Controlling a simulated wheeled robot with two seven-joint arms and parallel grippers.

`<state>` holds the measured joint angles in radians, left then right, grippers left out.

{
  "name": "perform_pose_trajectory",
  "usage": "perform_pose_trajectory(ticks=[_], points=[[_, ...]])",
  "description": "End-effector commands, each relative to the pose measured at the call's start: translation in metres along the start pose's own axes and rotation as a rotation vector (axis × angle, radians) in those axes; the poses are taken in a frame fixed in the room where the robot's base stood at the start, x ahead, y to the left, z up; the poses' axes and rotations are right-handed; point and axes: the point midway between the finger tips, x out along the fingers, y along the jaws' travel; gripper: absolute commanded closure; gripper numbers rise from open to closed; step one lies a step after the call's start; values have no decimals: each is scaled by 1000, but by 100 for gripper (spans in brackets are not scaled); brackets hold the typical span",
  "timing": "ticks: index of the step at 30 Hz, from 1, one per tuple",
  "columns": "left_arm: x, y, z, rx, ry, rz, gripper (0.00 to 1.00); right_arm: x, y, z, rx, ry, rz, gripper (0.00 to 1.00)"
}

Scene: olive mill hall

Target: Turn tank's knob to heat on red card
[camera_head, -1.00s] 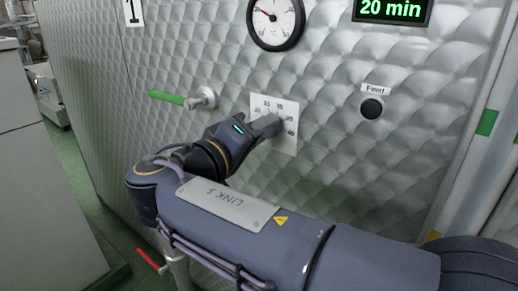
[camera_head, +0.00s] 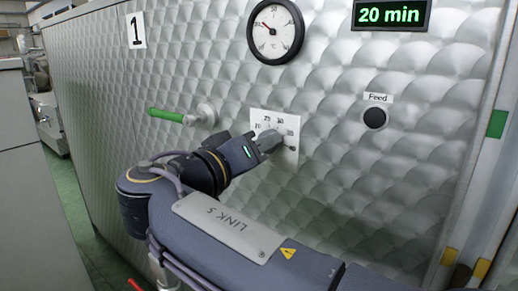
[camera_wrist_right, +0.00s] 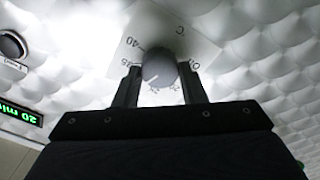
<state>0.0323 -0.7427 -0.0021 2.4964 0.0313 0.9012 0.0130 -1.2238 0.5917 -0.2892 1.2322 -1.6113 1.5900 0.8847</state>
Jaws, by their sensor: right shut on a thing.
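The tank (camera_head: 330,190) is a wall of quilted steel. Its white scale plate (camera_head: 258,116) carries numbers including 25 and 30; the plate also shows in the wrist view (camera_wrist_right: 187,32), where 40 and °C are readable. The round grey knob (camera_wrist_right: 158,68) sits on this plate, with a pale pointer mark toward the lower left in the wrist view. My right gripper (camera_head: 274,138) is shut on the knob, one finger on each side; it hides most of the knob in the head view. I see no red card. My left gripper is out of view.
Above are a round dial gauge (camera_head: 276,30) and a green 20 min display (camera_head: 391,15). A black Feed button (camera_head: 375,118) is to the right, a green-handled valve (camera_head: 167,115) to the left. A card marked 1 (camera_head: 136,31) is at upper left. Green floor shows at left.

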Motion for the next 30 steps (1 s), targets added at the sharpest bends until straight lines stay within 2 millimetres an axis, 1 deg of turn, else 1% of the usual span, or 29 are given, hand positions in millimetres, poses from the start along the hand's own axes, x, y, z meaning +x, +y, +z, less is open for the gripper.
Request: perform_pose_trajectory(ticks=[5, 6, 10, 11, 20, 23, 30], points=[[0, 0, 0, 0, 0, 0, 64, -1, -2, 2, -5, -4, -3, 85], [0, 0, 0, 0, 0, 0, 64, -1, -2, 2, -5, -4, -3, 60], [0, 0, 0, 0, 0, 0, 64, -1, -2, 1, -4, -3, -2, 43], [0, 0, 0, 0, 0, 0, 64, -1, -1, 1, -4, -2, -2, 41], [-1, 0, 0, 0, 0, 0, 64, -3, 0, 0, -3, -1, -2, 41], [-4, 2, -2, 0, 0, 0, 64, -13, 0, -1, -4, 1, -3, 41], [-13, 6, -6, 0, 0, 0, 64, -54, 0, -2, -4, 1, -4, 41]])
